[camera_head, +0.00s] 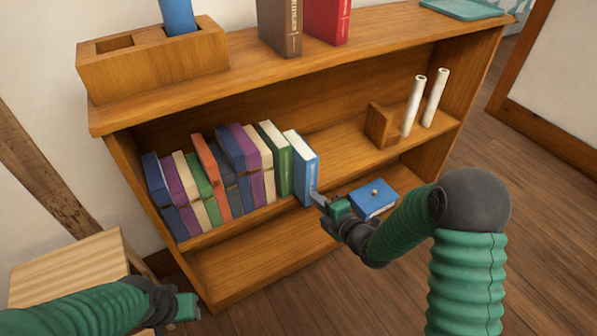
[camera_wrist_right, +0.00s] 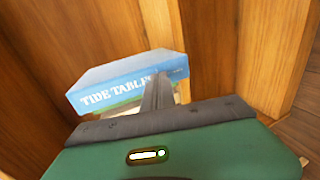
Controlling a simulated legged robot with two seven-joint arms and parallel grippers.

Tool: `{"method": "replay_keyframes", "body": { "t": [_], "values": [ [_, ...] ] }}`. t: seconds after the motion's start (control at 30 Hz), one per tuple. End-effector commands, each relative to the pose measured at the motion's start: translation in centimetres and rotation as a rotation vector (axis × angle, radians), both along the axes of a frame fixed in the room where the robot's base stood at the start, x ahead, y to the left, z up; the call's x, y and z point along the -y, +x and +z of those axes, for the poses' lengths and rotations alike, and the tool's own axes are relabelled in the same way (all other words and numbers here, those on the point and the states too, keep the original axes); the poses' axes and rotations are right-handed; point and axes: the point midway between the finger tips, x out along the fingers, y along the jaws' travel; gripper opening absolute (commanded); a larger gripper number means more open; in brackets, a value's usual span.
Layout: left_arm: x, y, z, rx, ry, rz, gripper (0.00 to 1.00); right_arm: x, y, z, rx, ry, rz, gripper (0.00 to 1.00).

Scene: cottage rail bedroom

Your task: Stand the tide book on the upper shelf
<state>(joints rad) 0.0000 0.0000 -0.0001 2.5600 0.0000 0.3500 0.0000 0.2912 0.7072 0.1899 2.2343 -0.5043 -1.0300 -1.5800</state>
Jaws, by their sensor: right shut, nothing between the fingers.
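The tide book (camera_head: 306,168), blue with a white top, stands at the right end of the book row on the bookcase's upper inner shelf (camera_head: 345,145). Its spine reading "TIDE TABLE…" faces out in the right wrist view (camera_wrist_right: 125,90). It looks upright, beside a green book (camera_head: 277,160). My right gripper (camera_head: 318,198) is shut and empty, its fingertips at the lower part of the spine; I cannot tell whether they touch. The closed fingers (camera_wrist_right: 157,92) cover part of the spine. My left gripper (camera_head: 190,306) is low at the left, away from the shelf, its fingers unclear.
Several other books fill the shelf to the left. A wooden block (camera_head: 380,125) and two white rolls (camera_head: 413,105) stand to the right, with free shelf between. A blue box-like item (camera_head: 373,198) lies lower, near my right forearm. A wooden stool (camera_head: 70,268) is at left.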

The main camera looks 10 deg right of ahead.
Motion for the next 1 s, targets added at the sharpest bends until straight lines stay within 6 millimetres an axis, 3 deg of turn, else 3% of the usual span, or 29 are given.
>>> {"method": "replay_keyframes", "body": {
  "t": [0.27,1.0],
  "values": [
    [0.0,0.0,0.0,0.0,0.0,0.0,0.36,0.0,0.1,0.0,0.0,0.0,0.0,0.0],
    [0.0,0.0,-0.6,0.0,0.0,0.0,0.36,-1.0,2.8,-0.1,0.0,0.0,0.0,0.0]
  ]
}}
